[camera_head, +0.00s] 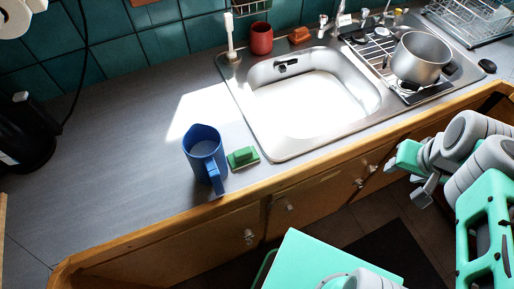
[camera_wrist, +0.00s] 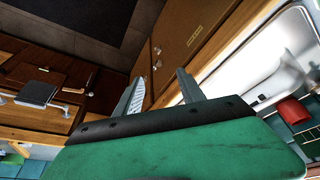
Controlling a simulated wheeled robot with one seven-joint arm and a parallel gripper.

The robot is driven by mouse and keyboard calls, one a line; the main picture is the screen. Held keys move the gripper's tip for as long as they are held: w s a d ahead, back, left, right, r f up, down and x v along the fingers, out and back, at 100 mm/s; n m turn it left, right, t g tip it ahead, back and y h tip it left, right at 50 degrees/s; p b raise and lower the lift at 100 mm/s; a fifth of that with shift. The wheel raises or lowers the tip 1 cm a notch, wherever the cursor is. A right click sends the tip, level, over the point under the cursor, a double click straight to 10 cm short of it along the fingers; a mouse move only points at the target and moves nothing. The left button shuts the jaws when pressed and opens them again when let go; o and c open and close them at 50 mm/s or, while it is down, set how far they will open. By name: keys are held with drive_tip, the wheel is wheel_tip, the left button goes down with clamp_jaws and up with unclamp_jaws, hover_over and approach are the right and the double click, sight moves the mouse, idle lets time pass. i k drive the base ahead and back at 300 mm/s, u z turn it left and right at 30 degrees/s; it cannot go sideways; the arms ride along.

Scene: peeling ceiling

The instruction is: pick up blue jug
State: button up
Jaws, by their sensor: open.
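The blue jug (camera_head: 203,150) stands upright on the grey counter, left of the sink. Its handle faces the front edge of the counter. A green sponge (camera_head: 243,157) lies close to its right side. My gripper (camera_head: 419,188) is at the right of the head view, in front of the counter and far to the right of the jug. In the wrist view my gripper (camera_wrist: 158,88) shows two fingers spread apart with nothing between them. The jug is not seen in the wrist view.
The sink (camera_head: 312,98) lies between the jug and my arm's side. A metal pot (camera_head: 420,60) stands on the rack at right. A red cup (camera_head: 261,38) is behind the sink, and a black kettle (camera_head: 24,135) is at far left. Counter left of the jug is clear.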

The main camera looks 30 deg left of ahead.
sight(202, 146)
drive_tip(key=u, duration=1.75)
drive_tip(key=k, duration=1.05)
drive_tip(key=u, duration=1.6)
drive_tip(key=i, duration=0.5)
drive_tip(key=z, duration=0.05)
